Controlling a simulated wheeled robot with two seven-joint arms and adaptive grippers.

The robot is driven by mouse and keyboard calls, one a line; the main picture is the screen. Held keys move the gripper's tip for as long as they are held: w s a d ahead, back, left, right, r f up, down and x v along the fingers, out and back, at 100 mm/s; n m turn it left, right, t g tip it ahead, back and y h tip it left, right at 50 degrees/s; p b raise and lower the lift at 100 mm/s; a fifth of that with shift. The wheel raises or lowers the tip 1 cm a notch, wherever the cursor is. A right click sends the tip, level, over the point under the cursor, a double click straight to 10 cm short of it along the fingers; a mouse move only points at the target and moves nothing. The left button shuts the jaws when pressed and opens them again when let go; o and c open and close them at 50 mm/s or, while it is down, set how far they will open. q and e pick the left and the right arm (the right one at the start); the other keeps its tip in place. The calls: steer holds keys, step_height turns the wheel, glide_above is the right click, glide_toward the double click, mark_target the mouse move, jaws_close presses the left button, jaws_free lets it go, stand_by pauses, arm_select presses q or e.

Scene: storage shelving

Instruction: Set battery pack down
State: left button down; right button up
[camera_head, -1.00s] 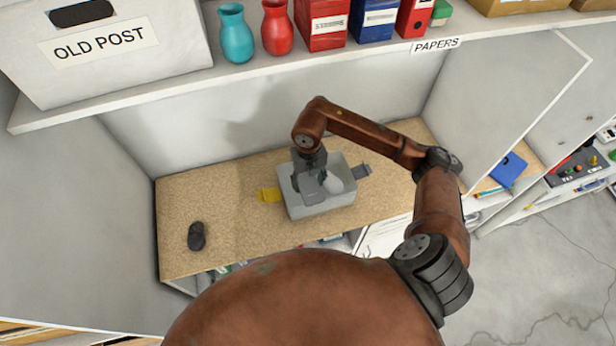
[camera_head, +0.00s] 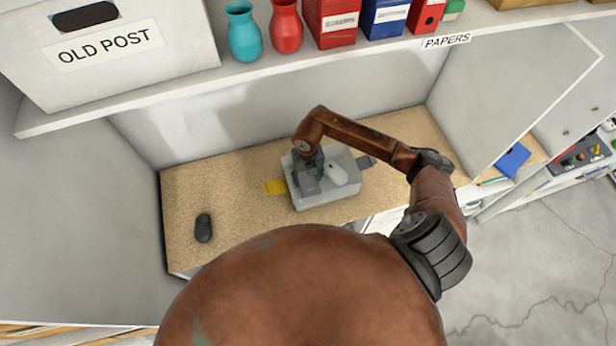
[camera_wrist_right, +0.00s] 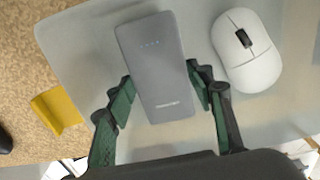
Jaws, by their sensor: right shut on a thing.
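My right gripper (camera_head: 310,174) is shut on the battery pack, a flat grey slab with small blue lights, which shows clearly in the right wrist view (camera_wrist_right: 152,60). The gripper's green-padded fingers (camera_wrist_right: 162,93) sit on its two long sides. My left gripper is out of view.
The bin stands on a speckled tan shelf board (camera_head: 235,215). A yellow piece (camera_head: 275,187) is at its left and a dark grey piece (camera_head: 367,162) at its right. A black mouse (camera_head: 203,228) lies further left. An upper shelf (camera_head: 290,62) with vases and binders overhangs behind.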

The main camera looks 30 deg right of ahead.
mark_target(308, 181)
steer(key=shift+f, duration=0.35)
steer(key=o, duration=1.3)
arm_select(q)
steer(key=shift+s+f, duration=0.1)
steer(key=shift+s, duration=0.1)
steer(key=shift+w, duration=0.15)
arm_select(e)
steer(key=shift+r, duration=0.2)
steer(key=shift+w+r, duration=0.1)
steer(key=shift+r, duration=0.3)
arm_select(q)
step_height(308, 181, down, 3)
steer(key=b, duration=0.3)
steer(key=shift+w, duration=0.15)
arm_select(e)
step_height(308, 181, up, 11)
steer(key=shift+r, duration=0.1)
